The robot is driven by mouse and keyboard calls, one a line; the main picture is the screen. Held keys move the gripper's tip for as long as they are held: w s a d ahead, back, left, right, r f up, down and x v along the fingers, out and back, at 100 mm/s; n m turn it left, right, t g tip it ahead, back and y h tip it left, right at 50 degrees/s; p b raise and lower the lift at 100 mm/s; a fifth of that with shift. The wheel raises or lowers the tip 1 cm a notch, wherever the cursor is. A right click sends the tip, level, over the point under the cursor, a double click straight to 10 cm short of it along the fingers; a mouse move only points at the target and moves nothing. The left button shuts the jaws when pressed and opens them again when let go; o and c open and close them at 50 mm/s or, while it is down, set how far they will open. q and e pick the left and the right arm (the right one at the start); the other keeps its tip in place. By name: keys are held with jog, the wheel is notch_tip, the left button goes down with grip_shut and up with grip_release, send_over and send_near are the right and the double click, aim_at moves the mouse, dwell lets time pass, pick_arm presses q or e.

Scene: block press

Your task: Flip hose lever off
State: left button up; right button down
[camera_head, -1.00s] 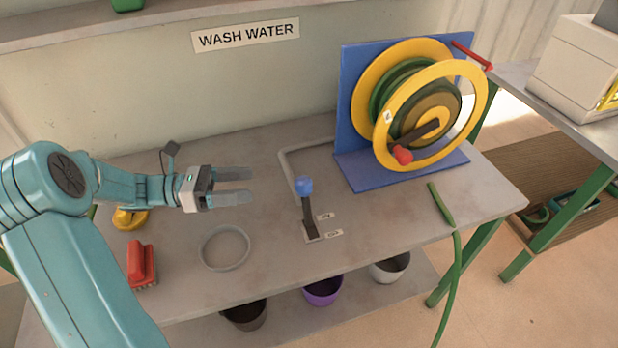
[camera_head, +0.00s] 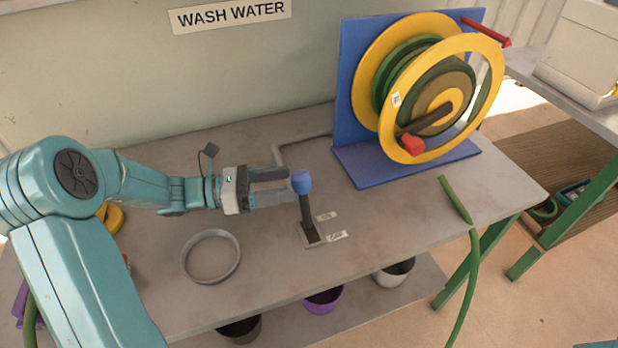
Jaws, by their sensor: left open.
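The hose lever (camera_head: 307,217) stands up from a small plate on the table, a dark stick topped by a blue ball knob (camera_head: 301,182). Two small labels lie beside its base; their words are too small to read surely. My left gripper (camera_head: 286,186) is open, its two fingers pointing right, with the tips at the left side of the blue knob. I cannot tell whether they touch it. My right gripper is not in view.
A hose reel (camera_head: 447,98) with yellow rims stands on a blue base at the back right. A green hose end (camera_head: 455,199) hangs over the table's right edge. Buckets stand on the shelf below.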

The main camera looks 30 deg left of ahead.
aim_at(310, 180)
pick_arm(q)
jog(key=x, duration=0.6)
jog(key=shift+w+d, duration=0.25)
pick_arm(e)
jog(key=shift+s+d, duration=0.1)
pick_arm(q)
grip_shut()
